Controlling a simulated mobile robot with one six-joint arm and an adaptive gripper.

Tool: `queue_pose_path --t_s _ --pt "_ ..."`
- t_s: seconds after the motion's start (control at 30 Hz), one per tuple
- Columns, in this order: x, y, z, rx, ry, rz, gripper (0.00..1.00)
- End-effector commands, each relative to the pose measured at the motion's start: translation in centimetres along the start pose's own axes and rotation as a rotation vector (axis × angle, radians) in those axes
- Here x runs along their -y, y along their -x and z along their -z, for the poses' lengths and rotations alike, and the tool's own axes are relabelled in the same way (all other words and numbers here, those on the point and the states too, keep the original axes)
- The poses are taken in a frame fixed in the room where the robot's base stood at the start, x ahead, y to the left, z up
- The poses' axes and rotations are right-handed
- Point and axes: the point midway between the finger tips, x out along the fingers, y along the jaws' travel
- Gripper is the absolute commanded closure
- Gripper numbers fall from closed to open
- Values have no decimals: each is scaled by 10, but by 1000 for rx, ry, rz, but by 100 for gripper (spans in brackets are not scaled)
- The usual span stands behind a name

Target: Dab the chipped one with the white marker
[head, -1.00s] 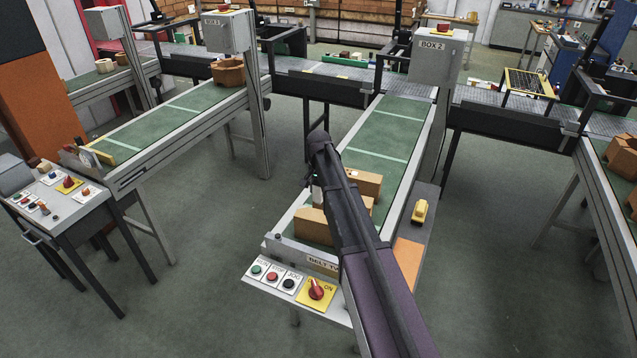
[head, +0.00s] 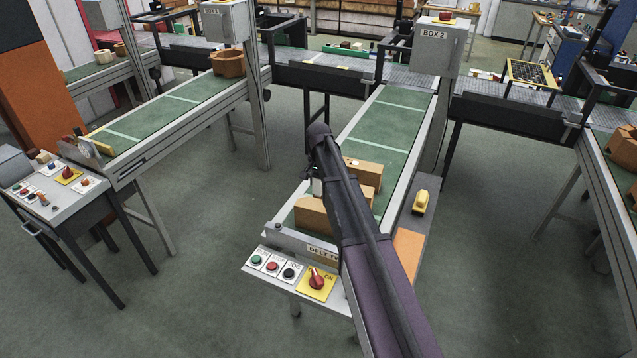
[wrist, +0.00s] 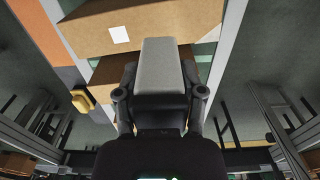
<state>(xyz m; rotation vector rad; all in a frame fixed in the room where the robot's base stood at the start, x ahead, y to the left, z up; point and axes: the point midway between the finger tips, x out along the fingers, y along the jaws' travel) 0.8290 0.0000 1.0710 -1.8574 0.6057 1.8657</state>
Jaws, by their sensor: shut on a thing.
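My gripper (wrist: 160,88) is shut on a pale grey-white block-shaped thing (wrist: 160,62), which looks like the white marker. In the head view my arm hides most of the gripper, and a pale bit of the held thing (head: 317,186) shows beside it. Brown bricks lie on the green belt: one at the near end (head: 313,214), another just beyond it (head: 363,171), partly behind my arm. In the wrist view one brick (wrist: 175,22) with a white square patch (wrist: 119,34) lies beyond the held thing's tip, and another (wrist: 110,77) lies partly behind the gripper. I cannot make out a chip.
A control panel (head: 275,266) with buttons and a red switch stands at the belt's near end. A yellow object (head: 420,201) and an orange panel (head: 408,246) lie on the right ledge. The BOX 2 cabinet (head: 434,48) stands beyond. The belt's far part is clear.

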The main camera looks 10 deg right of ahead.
Motion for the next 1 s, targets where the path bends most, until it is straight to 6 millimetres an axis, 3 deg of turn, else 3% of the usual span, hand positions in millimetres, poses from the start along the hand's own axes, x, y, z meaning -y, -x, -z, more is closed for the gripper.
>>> queue_pose_path --t_s 0.4,1.0 --pt "-1 -35 1 0 -1 0 79" --pt "-1 -40 1 0 -1 0 79"
